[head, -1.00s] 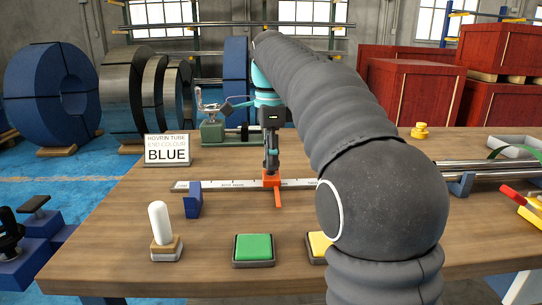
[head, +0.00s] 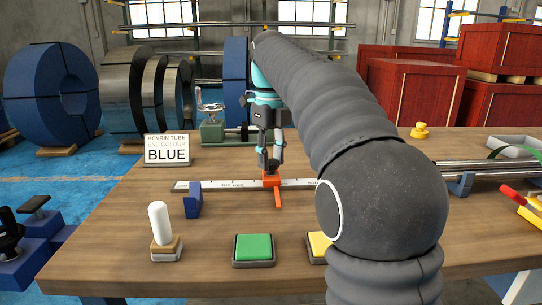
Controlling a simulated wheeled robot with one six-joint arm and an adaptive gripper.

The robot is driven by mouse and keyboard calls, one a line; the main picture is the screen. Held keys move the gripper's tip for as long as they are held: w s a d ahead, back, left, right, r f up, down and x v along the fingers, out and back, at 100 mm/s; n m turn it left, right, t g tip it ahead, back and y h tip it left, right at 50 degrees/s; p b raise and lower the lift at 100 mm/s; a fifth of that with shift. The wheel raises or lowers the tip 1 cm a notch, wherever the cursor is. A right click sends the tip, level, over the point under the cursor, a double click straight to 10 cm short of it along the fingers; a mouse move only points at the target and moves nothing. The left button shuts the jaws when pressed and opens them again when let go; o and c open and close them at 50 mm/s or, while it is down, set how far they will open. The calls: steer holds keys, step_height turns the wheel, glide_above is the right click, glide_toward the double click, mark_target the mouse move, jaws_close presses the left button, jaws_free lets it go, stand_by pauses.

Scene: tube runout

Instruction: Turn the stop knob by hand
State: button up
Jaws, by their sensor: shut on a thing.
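The orange stop (head: 271,181) sits on the pale measuring rail (head: 225,185) in the middle of the bench. Its thin orange arm (head: 278,198) points toward the near edge. My gripper (head: 271,168) points down at the top of the stop, with its fingers closed together there. It is shut on the stop knob, which the fingers mostly hide. The small size makes the knob's own angle hard to read.
A blue block (head: 193,200) stands at the rail's left end. A white-topped peg (head: 160,224), a green pad (head: 253,248) and a partly hidden yellow pad (head: 318,244) are nearer. A sign (head: 167,150) reads BLUE. My arm covers the bench's right middle.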

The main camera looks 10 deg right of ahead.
steer(key=o, duration=0.9)
steer(key=shift+r, duration=0.15)
steer(key=shift+r, duration=0.9)
